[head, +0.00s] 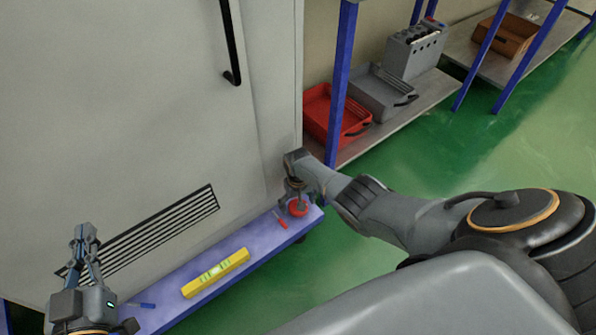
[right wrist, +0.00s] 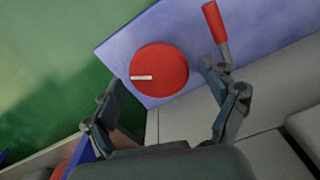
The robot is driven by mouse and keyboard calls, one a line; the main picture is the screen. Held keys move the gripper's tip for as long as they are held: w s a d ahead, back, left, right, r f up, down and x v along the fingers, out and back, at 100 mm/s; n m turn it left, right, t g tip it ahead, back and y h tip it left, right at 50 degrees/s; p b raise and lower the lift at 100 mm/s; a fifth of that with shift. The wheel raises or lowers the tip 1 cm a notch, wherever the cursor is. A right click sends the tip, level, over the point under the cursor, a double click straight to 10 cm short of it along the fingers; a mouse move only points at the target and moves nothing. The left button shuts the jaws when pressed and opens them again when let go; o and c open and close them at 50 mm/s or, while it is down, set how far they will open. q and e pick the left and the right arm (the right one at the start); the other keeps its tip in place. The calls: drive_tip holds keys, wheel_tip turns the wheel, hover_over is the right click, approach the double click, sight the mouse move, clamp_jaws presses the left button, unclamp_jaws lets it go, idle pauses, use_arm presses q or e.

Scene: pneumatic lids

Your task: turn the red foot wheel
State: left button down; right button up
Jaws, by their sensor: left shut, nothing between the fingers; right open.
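The red foot wheel (head: 298,207) is a flat round disc at the right end of a blue-purple ledge at the cabinet's foot. In the right wrist view the wheel (right wrist: 165,65) carries a short white mark on its left half. My right gripper (head: 298,192) points down over the wheel and partly covers it in the head view. In the right wrist view its open fingers (right wrist: 159,84) stand on either side of the wheel, with space visible between; exact height above it is unclear. My left gripper (head: 86,235) is shut and empty at the lower left.
A red-handled tool (head: 280,219) lies on the ledge close to the wheel, near one right finger in the wrist view (right wrist: 215,25). A yellow spirit level (head: 205,281) and a blue tool (head: 141,305) lie further left. A shelf with a red tray (head: 316,112) stands behind my right arm.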

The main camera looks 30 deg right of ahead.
drive_tip(key=shift+r, duration=0.1)
wheel_tip(320, 180, up, 12)
idle(0.7)
idle(0.3)
